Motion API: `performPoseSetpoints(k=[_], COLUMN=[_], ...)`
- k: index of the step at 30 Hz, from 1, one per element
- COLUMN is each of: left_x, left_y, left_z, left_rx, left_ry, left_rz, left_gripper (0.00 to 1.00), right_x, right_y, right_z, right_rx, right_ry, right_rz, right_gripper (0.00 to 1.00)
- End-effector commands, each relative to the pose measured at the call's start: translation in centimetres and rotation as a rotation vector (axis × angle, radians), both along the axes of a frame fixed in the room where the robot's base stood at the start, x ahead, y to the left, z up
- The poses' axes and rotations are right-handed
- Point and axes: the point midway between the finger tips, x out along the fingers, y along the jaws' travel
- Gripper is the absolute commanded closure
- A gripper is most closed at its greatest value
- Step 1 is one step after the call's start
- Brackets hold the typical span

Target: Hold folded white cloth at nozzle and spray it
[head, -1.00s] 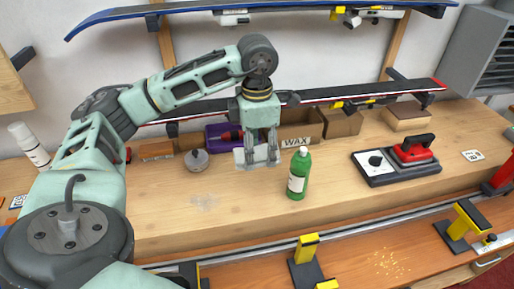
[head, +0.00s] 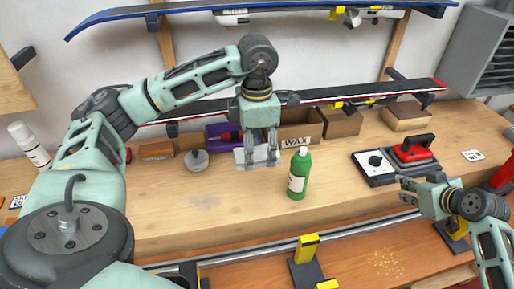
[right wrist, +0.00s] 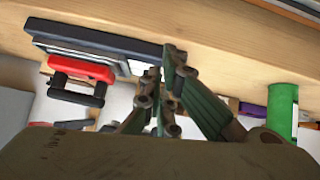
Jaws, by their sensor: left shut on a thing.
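A folded white cloth (head: 239,157) lies on the bench near the back, in the head view. My left gripper (head: 260,162) points straight down over it and is shut on it; the fingers hide part of the cloth. A green bottle (head: 297,182) with a white top and pale label stands upright just to the right of the cloth, apart from it. Its green side also shows at the right of the right wrist view (right wrist: 283,112). My right gripper (head: 402,186) is at the right over the bench's front part, empty, its fingertips slightly apart, pointing left.
A red-handled iron (head: 412,152) on a dark base is behind my right gripper. A round grey object (head: 197,160), a purple bin (head: 220,134) and a WAX box (head: 300,131) stand at the back. A rail with yellow-topped supports (head: 306,250) runs along the front.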

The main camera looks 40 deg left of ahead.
Motion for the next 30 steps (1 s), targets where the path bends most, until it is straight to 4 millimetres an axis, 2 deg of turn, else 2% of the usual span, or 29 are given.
performPoseSetpoints(k=[1,3,8,12,18,24,30], left_x=[0.0,0.0,0.0,0.0,0.0,0.0,0.0], left_y=[0.0,0.0,0.0,0.0,0.0,0.0,0.0], left_z=[0.0,0.0,0.0,0.0,0.0,0.0,0.0], left_rx=[0.0,0.0,0.0,0.0,0.0,0.0,0.0], left_ry=[0.0,0.0,0.0,0.0,0.0,0.0,0.0], left_rz=[0.0,0.0,0.0,0.0,0.0,0.0,0.0], left_gripper=[0.68,0.68,0.68,0.68,0.68,0.68,0.68], right_x=[-0.2,-0.8,-2.8,-5.5,-10.2,-14.0,-15.3], right_y=[2.2,5.0,11.1,16.1,22.0,25.2,26.1], right_z=[1.8,3.9,8.7,12.8,17.8,20.6,21.0], right_rx=[0.017,0.036,0.066,0.073,0.051,0.016,-0.001], right_ry=[0.001,0.013,0.04,0.063,0.093,0.115,0.125], right_rz=[0.029,0.069,0.163,0.254,0.376,0.455,0.481], right_gripper=[1.0,1.0,1.0,1.0,1.0,1.0,1.0])
